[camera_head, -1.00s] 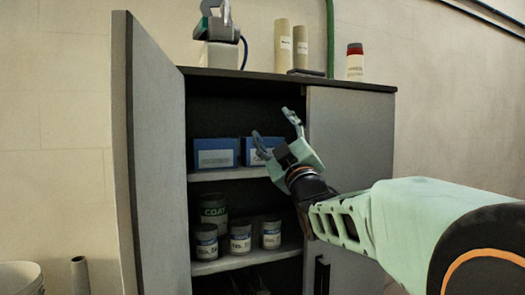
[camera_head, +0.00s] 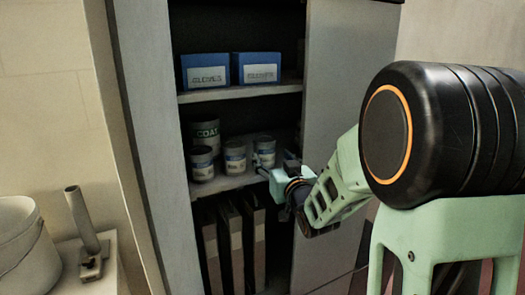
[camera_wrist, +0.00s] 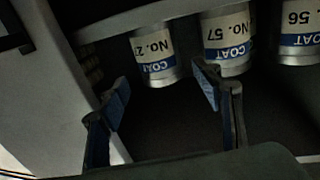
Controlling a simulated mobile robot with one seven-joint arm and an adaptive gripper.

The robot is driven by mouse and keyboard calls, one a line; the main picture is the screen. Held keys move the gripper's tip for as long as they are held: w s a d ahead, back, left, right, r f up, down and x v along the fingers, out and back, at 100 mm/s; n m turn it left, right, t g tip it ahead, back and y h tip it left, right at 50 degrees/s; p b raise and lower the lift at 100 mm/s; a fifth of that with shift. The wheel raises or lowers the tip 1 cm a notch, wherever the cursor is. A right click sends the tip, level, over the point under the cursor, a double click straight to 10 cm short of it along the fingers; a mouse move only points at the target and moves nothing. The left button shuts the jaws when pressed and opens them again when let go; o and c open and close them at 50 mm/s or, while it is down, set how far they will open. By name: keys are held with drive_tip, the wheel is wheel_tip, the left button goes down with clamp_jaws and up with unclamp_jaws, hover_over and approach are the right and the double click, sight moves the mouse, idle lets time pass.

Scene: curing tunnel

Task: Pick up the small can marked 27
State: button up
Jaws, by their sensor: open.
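Three small white-and-blue cans stand in a row on the cabinet's middle shelf (camera_head: 226,186). The right can (camera_head: 265,146) is nearest my gripper (camera_head: 273,162). In the wrist view, which looks upside down, a can (camera_wrist: 152,58) reads "No. 2" with its last digit cut off by the can's curve. It appears beyond and between the open fingertips of my gripper (camera_wrist: 165,92), with nothing held. Beside it are a can marked 57 (camera_wrist: 227,40) and one marked 56 (camera_wrist: 299,38); these match the middle can (camera_head: 235,158) and left can (camera_head: 202,164).
Blue boxes (camera_head: 206,72) sit on the shelf above, and dark binders (camera_head: 230,240) stand below. The open left door (camera_head: 145,120) and the right door (camera_head: 340,80) flank the opening.

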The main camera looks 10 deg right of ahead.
sight(268, 150)
drive_tip(key=shift+w+a+p, duration=0.25)
drive_tip(key=shift+w+p, duration=0.15)
drive_tip(key=shift+w, duration=1.45)
drive_tip(key=shift+w+a+p, duration=0.2)
drive_tip(key=shift+w+p, duration=0.15)
drive_tip(key=shift+w, duration=1.45)
drive_tip(key=shift+c, duration=0.6)
drive_tip(key=c, duration=1)
drive_tip(key=shift+r, duration=0.1)
drive_tip(key=shift+c, duration=0.5)
drive_tip(key=shift+r, duration=0.15)
